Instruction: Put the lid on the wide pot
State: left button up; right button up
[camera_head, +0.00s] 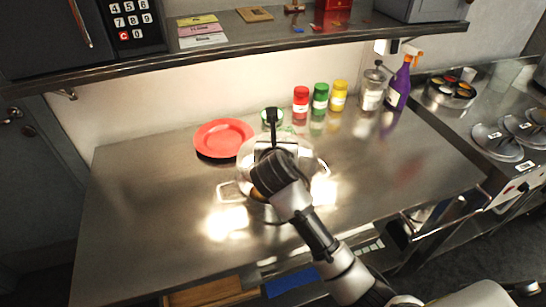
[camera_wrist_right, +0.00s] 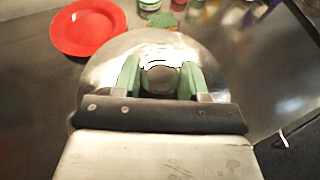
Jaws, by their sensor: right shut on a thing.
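The wide pot (camera_head: 246,186) is a shiny steel pot in the middle of the steel counter, with a loop handle out on each side. My right gripper (camera_head: 273,150) is over it and hides much of it. In the right wrist view, the gripper (camera_wrist_right: 160,78) has its green fingers shut on the round knob of the steel domed lid (camera_wrist_right: 106,68). The lid is level or nearly so, over the pot. I cannot tell whether its rim touches the pot. My left gripper is not in view.
A red plate (camera_head: 223,136) lies behind and left of the pot. Red, green and yellow jars (camera_head: 320,97), a glass jar (camera_head: 372,92) and a purple spray bottle (camera_head: 398,88) stand along the back. A shelf (camera_head: 240,47) overhangs the back. The counter's left and right sides are clear.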

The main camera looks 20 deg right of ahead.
jog(key=shift+a+f, duration=0.15)
jog(key=shift+a, duration=0.2)
jog(key=shift+f, duration=2.1)
jog(key=shift+f+p, duration=0.3)
jog(key=shift+p, duration=0.05)
jog(key=o, duration=1.1)
jog(key=shift+f, duration=0.1)
jog(key=shift+c, duration=0.2)
